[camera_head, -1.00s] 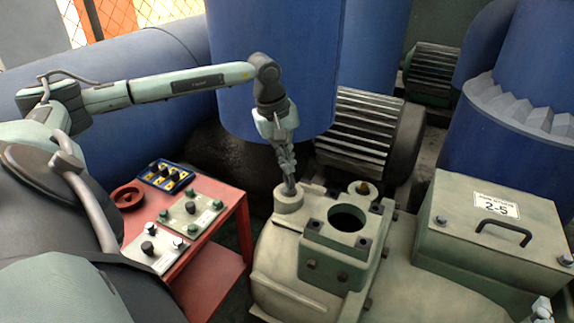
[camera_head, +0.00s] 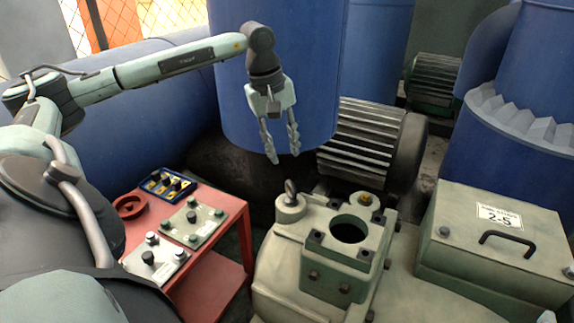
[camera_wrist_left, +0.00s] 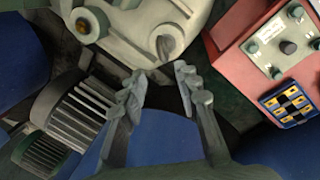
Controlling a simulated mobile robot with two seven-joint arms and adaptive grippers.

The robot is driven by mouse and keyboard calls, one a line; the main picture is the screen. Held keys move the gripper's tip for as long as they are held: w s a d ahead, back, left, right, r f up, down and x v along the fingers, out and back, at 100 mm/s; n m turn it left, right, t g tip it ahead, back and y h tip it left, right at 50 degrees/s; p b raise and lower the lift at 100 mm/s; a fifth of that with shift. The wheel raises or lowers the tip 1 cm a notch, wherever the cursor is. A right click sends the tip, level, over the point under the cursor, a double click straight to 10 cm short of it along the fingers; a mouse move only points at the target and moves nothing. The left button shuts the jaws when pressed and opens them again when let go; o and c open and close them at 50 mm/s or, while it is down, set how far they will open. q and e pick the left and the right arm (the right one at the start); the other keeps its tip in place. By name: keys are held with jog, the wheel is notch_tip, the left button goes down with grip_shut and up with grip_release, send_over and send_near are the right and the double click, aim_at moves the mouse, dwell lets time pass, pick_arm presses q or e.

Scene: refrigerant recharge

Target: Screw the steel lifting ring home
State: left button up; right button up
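The steel lifting ring (camera_head: 291,188) stands upright in the round boss (camera_head: 289,208) at the back left of the pale green machine housing. In the left wrist view the lifting ring (camera_wrist_left: 165,46) shows at the top, just beyond the fingertips. I cannot tell how deep its thread sits. My left gripper (camera_head: 285,156) is open and empty, pointing down above and slightly behind the ring, clear of it. Its two fingers also show apart in the left wrist view (camera_wrist_left: 161,72). My right gripper does not show clearly.
A red bench (camera_head: 233,208) on the left carries knob plates and a blue tray (camera_head: 168,184). The housing has a square flange with a dark bore (camera_head: 349,230) and a brass plug (camera_head: 366,199). A finned motor (camera_head: 360,140) and blue tank (camera_head: 275,60) stand behind.

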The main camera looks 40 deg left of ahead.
pick_arm(q)
jog(key=r, duration=0.3)
jog(key=shift+s+a+r, duration=0.1)
jog(key=shift+s+r, duration=0.2)
jog(key=shift+r, duration=0.05)
